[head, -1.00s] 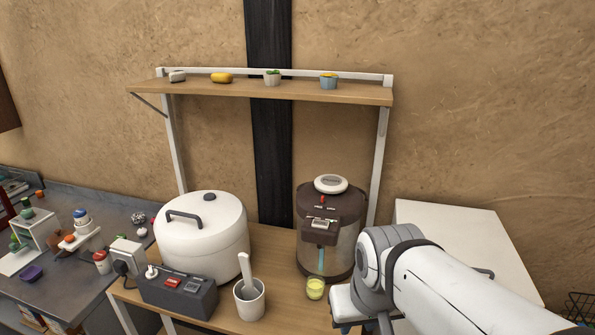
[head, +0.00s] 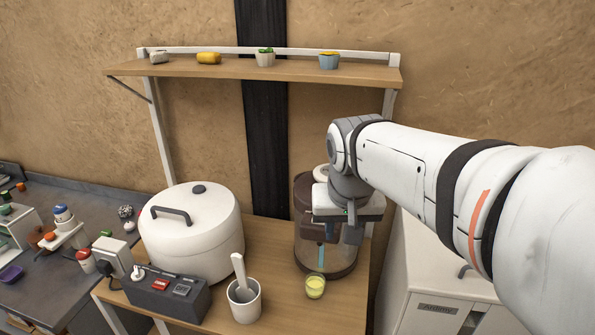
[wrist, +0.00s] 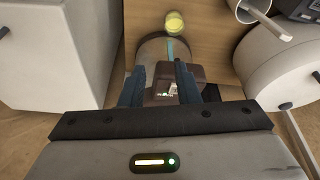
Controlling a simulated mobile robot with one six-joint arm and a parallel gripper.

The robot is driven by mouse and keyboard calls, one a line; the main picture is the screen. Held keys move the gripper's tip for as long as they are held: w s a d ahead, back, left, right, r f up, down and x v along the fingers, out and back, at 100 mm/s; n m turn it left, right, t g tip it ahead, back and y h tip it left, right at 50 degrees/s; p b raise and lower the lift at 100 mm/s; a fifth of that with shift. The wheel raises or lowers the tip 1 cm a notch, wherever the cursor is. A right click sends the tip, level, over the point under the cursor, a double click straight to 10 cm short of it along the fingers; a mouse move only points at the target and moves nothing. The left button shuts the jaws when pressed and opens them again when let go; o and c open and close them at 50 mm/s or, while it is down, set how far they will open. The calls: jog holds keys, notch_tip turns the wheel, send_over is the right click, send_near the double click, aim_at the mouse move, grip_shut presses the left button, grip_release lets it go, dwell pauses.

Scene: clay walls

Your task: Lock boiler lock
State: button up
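The boiler (head: 322,262) is a dark-topped cylinder with a brownish metal body, upright on the wooden table. My gripper (head: 340,236) is in front of its upper part and hides most of its lid and front panel in the head view. In the wrist view, the boiler (wrist: 151,50) lies beyond my gripper (wrist: 160,72). Its two blue-grey fingers are apart, with the boiler's dark panel (wrist: 182,73) partly behind them and small green marks between them. Nothing shows held. I cannot make out the lock or whether the fingers touch the boiler.
A yellow cup (head: 315,286) stands before the boiler. A mortar with pestle (head: 244,305), a large white pot (head: 190,240) and a power strip (head: 165,293) are to the left. A wooden shelf (head: 260,70) runs above. A white cabinet (head: 435,285) stands right.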

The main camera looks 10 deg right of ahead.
jog(key=w+r+m+h+b, duration=0.1)
jog(key=w+r, duration=0.2)
jog(key=w, duration=0.4)
jog(key=w+r+m+b, duration=0.1)
jog(key=w+r+m, duration=0.15)
jog(key=w, duration=0.45)
jog(key=shift+n, duration=0.35)
jog(key=x, duration=0.4)
jog(key=p+x, duration=0.1)
jog(key=x, duration=0.2)
jog(key=shift+a+f, duration=0.1)
jog(key=shift+a, duration=0.3)
jog(key=shift+c, duration=0.3)
grip_shut()
